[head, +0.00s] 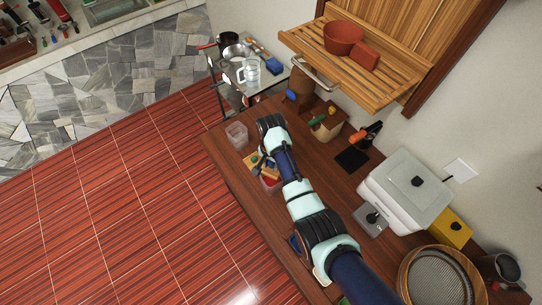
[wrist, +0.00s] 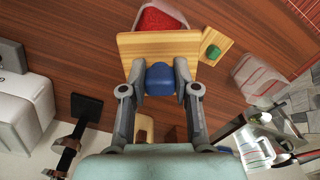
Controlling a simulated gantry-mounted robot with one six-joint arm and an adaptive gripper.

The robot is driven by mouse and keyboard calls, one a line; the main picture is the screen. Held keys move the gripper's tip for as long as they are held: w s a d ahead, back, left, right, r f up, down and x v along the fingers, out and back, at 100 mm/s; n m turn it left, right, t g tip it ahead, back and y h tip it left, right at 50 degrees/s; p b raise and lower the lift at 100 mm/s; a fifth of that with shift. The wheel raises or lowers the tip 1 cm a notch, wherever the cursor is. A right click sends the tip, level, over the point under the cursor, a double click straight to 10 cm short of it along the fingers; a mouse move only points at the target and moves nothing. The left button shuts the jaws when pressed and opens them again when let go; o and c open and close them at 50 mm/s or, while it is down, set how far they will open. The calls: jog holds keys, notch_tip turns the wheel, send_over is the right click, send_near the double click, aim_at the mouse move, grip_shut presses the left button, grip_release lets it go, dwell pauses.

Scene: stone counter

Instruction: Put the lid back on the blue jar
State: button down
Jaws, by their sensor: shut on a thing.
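My gripper (wrist: 159,72) is shut on a blue knob (wrist: 159,80), one finger on each side of it. The knob is in front of a flat light-wood piece (wrist: 128,45) that looks like its lid. Whether that lid is lifted or resting cannot be told. A red container (wrist: 160,18) lies beyond it in the wrist view. In the head view my gripper (head: 263,160) is over the left part of the counter, partly hidden by my arm. A blue thing (head: 296,243) shows beside my arm; I cannot tell whether it is the blue jar.
A small wooden piece with a green knob (wrist: 210,52) lies right of the held lid. A clear bin (head: 237,134) stands at the counter's left edge. A white box (head: 405,185), grey box (head: 369,220) and yellow box (head: 451,228) stand right of my arm.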

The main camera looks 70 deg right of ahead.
aim_at(272, 171)
jog(key=shift+s+a+f+b, duration=0.15)
jog(key=shift+f+b, duration=0.2)
jog(key=shift+f, duration=0.05)
notch_tip(272, 171, down, 4)
jog(key=b, duration=0.4)
jog(key=shift+f+b, duration=0.7)
jog(key=shift+f, duration=0.2)
jog(key=shift+p, duration=0.5)
jog(key=shift+f, duration=0.15)
dwell(1.4)
jog(key=shift+c, duration=1.5)
grip_release()
